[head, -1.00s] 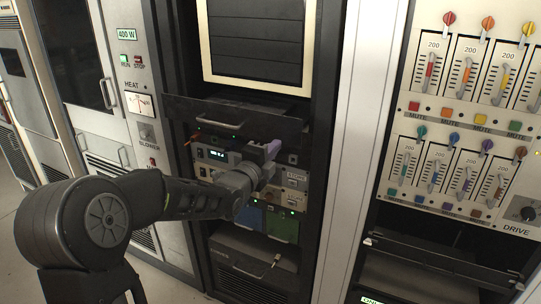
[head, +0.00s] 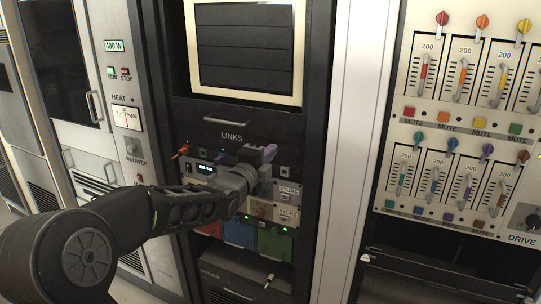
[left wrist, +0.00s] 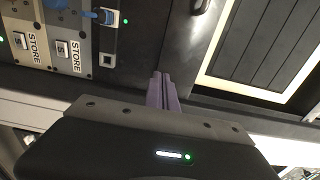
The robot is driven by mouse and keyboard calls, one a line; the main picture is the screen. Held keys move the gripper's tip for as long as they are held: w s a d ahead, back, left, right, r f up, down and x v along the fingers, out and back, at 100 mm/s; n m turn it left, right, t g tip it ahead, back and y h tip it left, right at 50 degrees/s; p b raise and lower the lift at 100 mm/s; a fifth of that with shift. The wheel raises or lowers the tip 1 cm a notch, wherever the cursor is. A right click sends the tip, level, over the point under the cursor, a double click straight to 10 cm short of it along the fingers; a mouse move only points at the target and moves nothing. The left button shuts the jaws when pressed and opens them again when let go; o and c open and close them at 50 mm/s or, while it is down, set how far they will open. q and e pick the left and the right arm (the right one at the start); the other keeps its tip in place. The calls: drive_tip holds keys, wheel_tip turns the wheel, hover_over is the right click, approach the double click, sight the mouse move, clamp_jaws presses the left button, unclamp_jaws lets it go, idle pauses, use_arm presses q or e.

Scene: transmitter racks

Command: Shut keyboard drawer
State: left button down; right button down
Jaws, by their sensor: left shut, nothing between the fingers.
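The keyboard drawer (head: 268,125) is the dark front with a pale bar handle under the framed screen in the middle rack. Its front looks level with the rack face, with no clear gap showing. A LINKS label shows just below the handle. My left gripper (head: 260,152) is shut and empty, at the lower right of the drawer front; I cannot tell whether it touches. In the left wrist view, its purple-grey fingers (left wrist: 161,90) are together in front of the dark rack face. My right gripper is not in view.
The framed screen (head: 245,48) is above the drawer. Panels with STORE buttons (head: 288,189) and coloured modules (head: 274,243) are below. A fader panel (head: 455,130) stands at the right, and a white cabinet with a HEAT dial (head: 127,118) at the left.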

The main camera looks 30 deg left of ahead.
use_arm(q)
drive_tip(key=s+b, duration=0.1)
drive_tip(key=s, duration=0.4)
idle(0.5)
drive_tip(key=s+d+f+n+g+h, duration=0.1)
drive_tip(key=s+d+f+n+g, duration=0.3)
drive_tip(key=f, duration=0.7)
drive_tip(key=d+f+n+g+h, duration=0.1)
drive_tip(key=d+f+n, duration=0.5)
drive_tip(key=f, duration=0.5)
drive_tip(key=s+d+f+n+g, duration=0.35)
drive_tip(key=f+n, duration=0.25)
drive_tip(key=f, duration=0.5)
drive_tip(key=s+d+f+n+g+h, duration=0.1)
drive_tip(key=s+d+f+g, duration=0.3)
drive_tip(key=s+d+f, duration=0.3)
drive_tip(key=s+d+f+n+g+h, duration=0.1)
drive_tip(key=s+d+f+g, duration=0.4)
drive_tip(key=s+f, duration=1.1)
drive_tip(key=s+d+n, duration=0.1)
drive_tip(key=s+d, duration=0.1)
drive_tip(key=s, duration=0.2)
drive_tip(key=shift+s+d+n+h, duration=0.15)
drive_tip(key=shift+s+n+h, duration=0.15)
drive_tip(key=shift+s, duration=0.05)
